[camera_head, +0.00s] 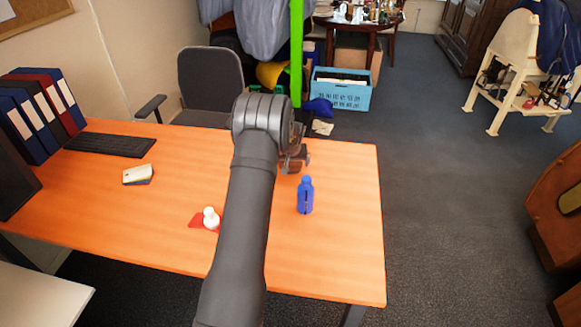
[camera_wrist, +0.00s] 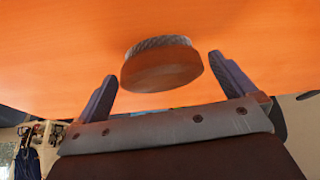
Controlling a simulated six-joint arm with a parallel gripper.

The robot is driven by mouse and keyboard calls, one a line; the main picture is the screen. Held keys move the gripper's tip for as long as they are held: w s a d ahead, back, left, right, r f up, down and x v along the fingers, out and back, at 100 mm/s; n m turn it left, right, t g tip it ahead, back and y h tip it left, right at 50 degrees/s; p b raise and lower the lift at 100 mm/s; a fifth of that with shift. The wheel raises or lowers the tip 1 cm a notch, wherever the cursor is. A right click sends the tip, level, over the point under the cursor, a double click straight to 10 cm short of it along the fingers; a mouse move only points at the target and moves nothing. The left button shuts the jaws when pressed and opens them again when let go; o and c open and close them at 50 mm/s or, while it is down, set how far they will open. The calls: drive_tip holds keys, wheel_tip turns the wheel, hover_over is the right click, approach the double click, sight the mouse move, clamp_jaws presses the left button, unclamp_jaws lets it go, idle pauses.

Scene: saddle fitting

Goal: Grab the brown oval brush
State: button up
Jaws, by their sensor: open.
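The brown oval brush (camera_wrist: 162,72) shows in the wrist view, with its brown wooden back toward my gripper and its grey bristles against the orange table top. My gripper (camera_wrist: 162,66) is open, with one finger to the left of the brush and one to the right. Gaps show between the brush and both fingers, the right one looking narrower. In the camera_head view my gripper (camera_head: 294,158) is over the right part of the table, partly behind my own arm. The brush cannot be made out in that view.
A blue bottle (camera_head: 305,196) stands on the orange table (camera_head: 340,235) near my gripper. A white bottle (camera_head: 211,217) stands by a red piece (camera_head: 197,220). Further left are a small stack (camera_head: 138,174), a keyboard (camera_head: 110,144) and binders (camera_head: 45,110). A chair (camera_head: 210,85) stands behind.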

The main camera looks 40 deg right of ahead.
drive_tip(key=shift+x, duration=0.8)
drive_tip(key=c, duration=1)
drive_tip(key=shift+r, duration=0.1)
